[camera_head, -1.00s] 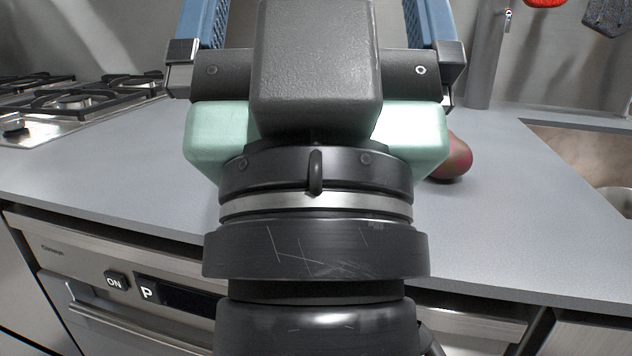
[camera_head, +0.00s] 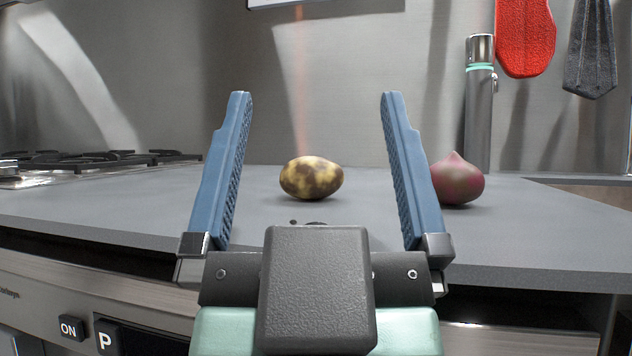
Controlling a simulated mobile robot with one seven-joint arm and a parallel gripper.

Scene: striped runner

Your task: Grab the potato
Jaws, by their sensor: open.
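The potato (camera_head: 311,178) is brown and yellow, mottled and rounded. It rests on the grey countertop, in the middle of the head view. My gripper (camera_head: 314,95) is open, with its two blue fingers spread wide and pointing up in the picture. The potato shows in the gap between the fingers, a little left of its middle. Nothing is between the fingers' pads in contact with them. How far the fingertips are from the potato in depth is hard to tell.
A red onion (camera_head: 458,180) sits on the countertop (camera_head: 540,235) just right of the right finger. A gas hob (camera_head: 90,165) is at the left and a sink edge (camera_head: 600,190) at the right. A grey cylinder (camera_head: 479,110) stands behind the onion. Red (camera_head: 525,38) and black (camera_head: 590,50) utensils hang above.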

